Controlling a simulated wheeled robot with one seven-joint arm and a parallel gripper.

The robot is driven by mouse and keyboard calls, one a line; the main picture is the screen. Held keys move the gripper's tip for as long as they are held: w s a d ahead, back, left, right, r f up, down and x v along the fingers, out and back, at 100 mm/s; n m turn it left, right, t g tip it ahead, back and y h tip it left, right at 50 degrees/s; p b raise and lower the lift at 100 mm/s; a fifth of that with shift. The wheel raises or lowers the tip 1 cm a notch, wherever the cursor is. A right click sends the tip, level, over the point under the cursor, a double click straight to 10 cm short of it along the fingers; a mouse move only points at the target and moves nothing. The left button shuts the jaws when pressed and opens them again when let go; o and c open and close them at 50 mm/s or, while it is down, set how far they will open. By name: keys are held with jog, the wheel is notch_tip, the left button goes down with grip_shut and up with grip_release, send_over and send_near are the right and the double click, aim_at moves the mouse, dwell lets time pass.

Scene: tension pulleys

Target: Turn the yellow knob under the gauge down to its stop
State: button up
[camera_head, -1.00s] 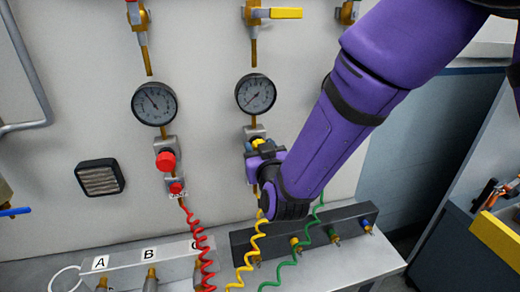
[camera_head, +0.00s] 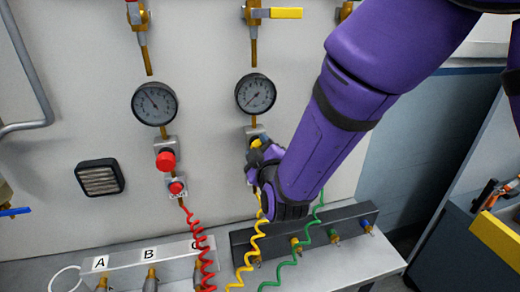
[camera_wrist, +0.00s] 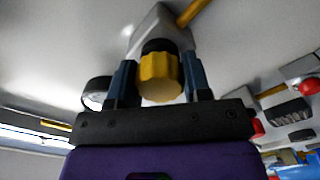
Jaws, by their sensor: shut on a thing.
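The yellow knob (camera_wrist: 160,77) sits on its grey regulator body (camera_wrist: 161,27) on the wall panel. In the wrist view my gripper (camera_wrist: 160,85) has one finger on each side of the knob and is shut on it. In the head view the knob (camera_head: 256,143) shows only in part, below the gauge (camera_head: 256,94), with my gripper (camera_head: 262,156) and arm covering the rest.
A red knob (camera_head: 166,160) stands below a second gauge (camera_head: 154,104) to the left. A yellow coiled hose (camera_head: 246,262), a red one (camera_head: 205,258) and a green one (camera_head: 301,245) hang below. A dark manifold block (camera_head: 345,222) lies on the ledge.

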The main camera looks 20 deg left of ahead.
jog(key=shift+n, duration=0.5)
jog(key=o, duration=0.9)
jog(key=shift+s, duration=0.1)
jog(key=v, duration=1)
jog(key=shift+s+d, duration=0.15)
jog(key=shift+s, duration=0.15)
